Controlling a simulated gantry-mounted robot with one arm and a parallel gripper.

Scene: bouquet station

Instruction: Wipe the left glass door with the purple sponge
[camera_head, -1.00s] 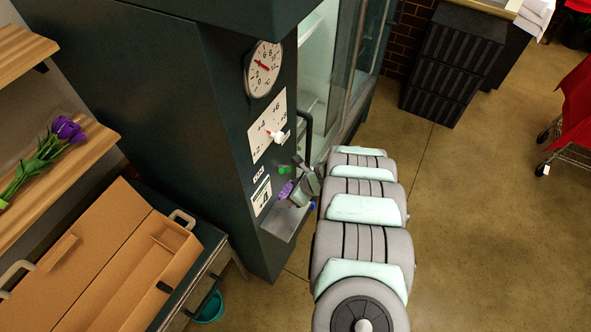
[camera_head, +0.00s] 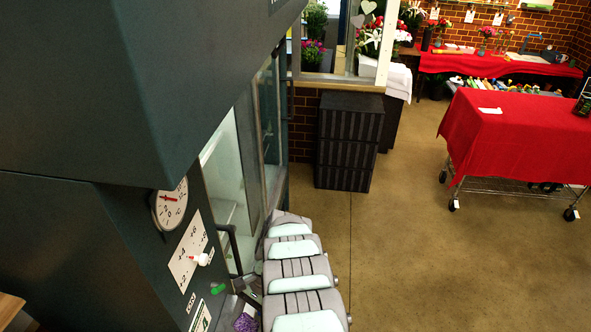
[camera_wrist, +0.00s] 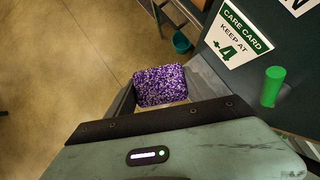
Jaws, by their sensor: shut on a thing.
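The purple sponge (camera_wrist: 161,85) is speckled and sits between the fingers of my gripper (camera_wrist: 158,92), which is shut on it, in the wrist view. In the head view the sponge (camera_head: 245,322) shows at the bottom edge, beside my arm and near the cabinet's end panel. The glass doors (camera_head: 258,130) are on the cabinet's right-hand face, with a dark handle (camera_head: 234,245) at the near door. The sponge is apart from the glass. My fingers are mostly hidden in the head view.
The end panel carries a dial (camera_head: 170,203), a scale card (camera_head: 187,252) with a white and red pointer, and a green peg (camera_wrist: 272,87). A care card (camera_wrist: 240,32) is close to my gripper. A dark crate stack (camera_head: 348,140) and a red-draped cart (camera_head: 520,140) stand beyond open floor.

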